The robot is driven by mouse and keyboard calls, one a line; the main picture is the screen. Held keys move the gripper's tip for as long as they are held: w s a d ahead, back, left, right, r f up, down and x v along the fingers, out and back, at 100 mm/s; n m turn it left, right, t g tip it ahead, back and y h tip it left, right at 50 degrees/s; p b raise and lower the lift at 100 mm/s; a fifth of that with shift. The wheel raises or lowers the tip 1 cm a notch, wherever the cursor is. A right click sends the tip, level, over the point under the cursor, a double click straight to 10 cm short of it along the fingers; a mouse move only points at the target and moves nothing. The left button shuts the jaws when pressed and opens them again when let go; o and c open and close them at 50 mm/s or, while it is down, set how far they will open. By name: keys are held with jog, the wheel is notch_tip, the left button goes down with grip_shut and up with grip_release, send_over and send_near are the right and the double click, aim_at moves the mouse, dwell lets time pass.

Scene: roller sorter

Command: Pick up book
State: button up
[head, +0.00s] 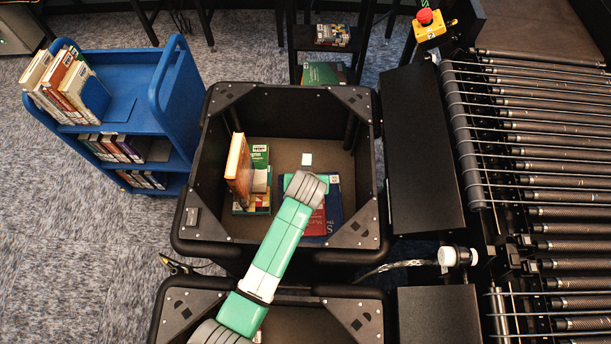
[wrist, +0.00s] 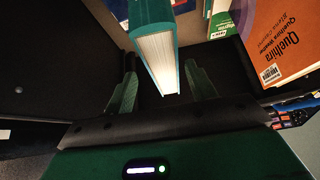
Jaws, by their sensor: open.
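My gripper (wrist: 163,85) is open, its two green fingers apart in the wrist view. A teal book (wrist: 156,42) stands with its pale page edge towards me, in line with the gap between the fingers. I cannot tell how deep it sits between them, and neither finger clearly touches it. An orange book (wrist: 272,45) is to the right in the wrist view. In the head view, my arm reaches into a black bin and hides the gripper. The bin (head: 290,93) holds an upright orange book (head: 238,170), a green book (head: 260,154), a red book (head: 313,222) and a blue book (head: 334,205).
A blue cart (head: 172,88) with several books stands left of the bin. A roller conveyor (head: 550,165) is at the right, with a red stop button (head: 425,16) above. A second black bin (head: 345,295) is in front. The bin walls surround my arm's end.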

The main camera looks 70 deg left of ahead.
jog(key=x, duration=0.4)
jog(key=shift+s+a+f+b, duration=0.2)
jog(key=shift+a+b, duration=0.05)
jog(key=shift+b, duration=0.15)
grip_shut()
jog(key=shift+r, duration=0.1)
dwell(0.9)
